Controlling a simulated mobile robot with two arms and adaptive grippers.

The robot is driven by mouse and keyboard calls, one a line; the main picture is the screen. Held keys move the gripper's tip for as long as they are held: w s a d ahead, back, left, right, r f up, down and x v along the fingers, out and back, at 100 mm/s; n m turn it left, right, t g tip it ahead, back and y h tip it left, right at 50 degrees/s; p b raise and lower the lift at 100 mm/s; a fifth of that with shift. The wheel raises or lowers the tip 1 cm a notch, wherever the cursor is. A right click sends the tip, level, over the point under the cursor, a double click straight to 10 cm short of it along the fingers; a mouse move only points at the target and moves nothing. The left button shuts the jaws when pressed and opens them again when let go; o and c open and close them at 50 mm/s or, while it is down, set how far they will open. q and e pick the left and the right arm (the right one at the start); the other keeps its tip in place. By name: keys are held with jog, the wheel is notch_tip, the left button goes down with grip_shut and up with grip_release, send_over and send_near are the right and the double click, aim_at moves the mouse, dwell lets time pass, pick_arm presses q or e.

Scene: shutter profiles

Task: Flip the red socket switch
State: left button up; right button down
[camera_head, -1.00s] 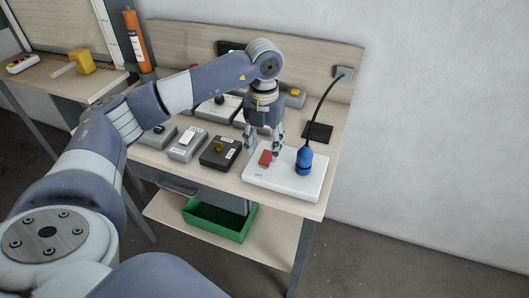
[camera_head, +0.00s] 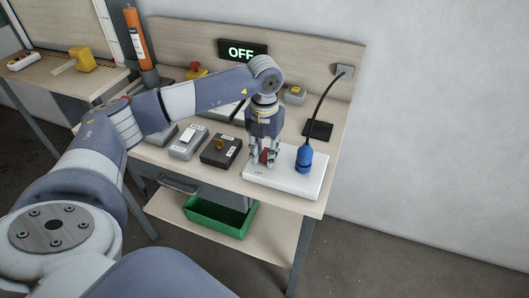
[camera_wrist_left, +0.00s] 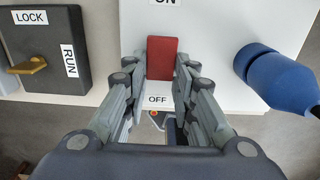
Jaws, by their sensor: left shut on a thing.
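The red socket switch (camera_head: 265,156) sits on a white socket board (camera_head: 305,186) at the bench's front right. In the left wrist view the red switch (camera_wrist_left: 162,56) lies between an ON label above and an OFF label (camera_wrist_left: 157,99) below. My left gripper (camera_head: 264,160) points down over the board, its fingers closed on both sides of the switch; it also shows in the left wrist view (camera_wrist_left: 161,66). Which way the switch is tilted I cannot tell. My right gripper is not in view.
A blue plug (camera_head: 304,159) with a black cable stands on the board just right of the gripper. A black LOCK/RUN box with a yellow key (camera_head: 221,150) is to the left, beside a grey switch box (camera_head: 188,142). A display (camera_head: 242,50) reads OFF. A green bin (camera_head: 217,216) is below.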

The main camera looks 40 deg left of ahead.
pick_arm(q)
jog(key=shift+r, duration=0.1)
jog(key=shift+w+r+g+p, duration=0.1)
jog(key=shift+w+g+p, duration=0.15)
jog(key=shift+g+p, duration=0.5)
jog(key=shift+w+a+g+h, duration=0.1)
jog(key=shift+w+g+h, duration=0.1)
jog(key=shift+g, duration=0.4)
jog(key=shift+w+g+h, duration=0.1)
jog(key=shift+g+h, duration=0.1)
jog(key=shift+g, duration=0.35)
jog(key=shift+s, duration=0.1)
jog(key=o, duration=1.1)
jog(key=shift+c, duration=0.2)
jog(key=shift+r, duration=0.1)
jog(key=v, duration=1.2)
